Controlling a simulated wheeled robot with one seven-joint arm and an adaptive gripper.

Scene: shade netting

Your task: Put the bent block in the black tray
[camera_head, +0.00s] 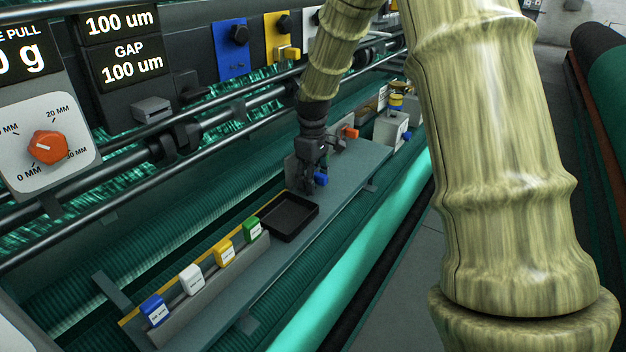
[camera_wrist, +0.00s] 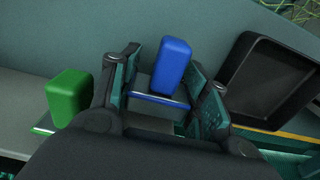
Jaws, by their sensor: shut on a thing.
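My gripper (camera_head: 312,160) is low over the grey ledge, just beyond the black tray (camera_head: 290,217). In the wrist view its two fingers (camera_wrist: 163,98) are closed on a blue block (camera_wrist: 172,65). The block also shows as a small blue patch below the gripper in the head view (camera_head: 321,179). The tray is empty and lies to the right of the fingers in the wrist view (camera_wrist: 262,85), apart from the block.
A green block (camera_wrist: 69,97) stands left of the fingers in the wrist view. An orange block (camera_head: 350,132) is beyond the gripper. Blue (camera_head: 154,309), white (camera_head: 191,279), yellow (camera_head: 225,252) and green (camera_head: 252,229) labelled pieces line the near ledge. Rails run behind.

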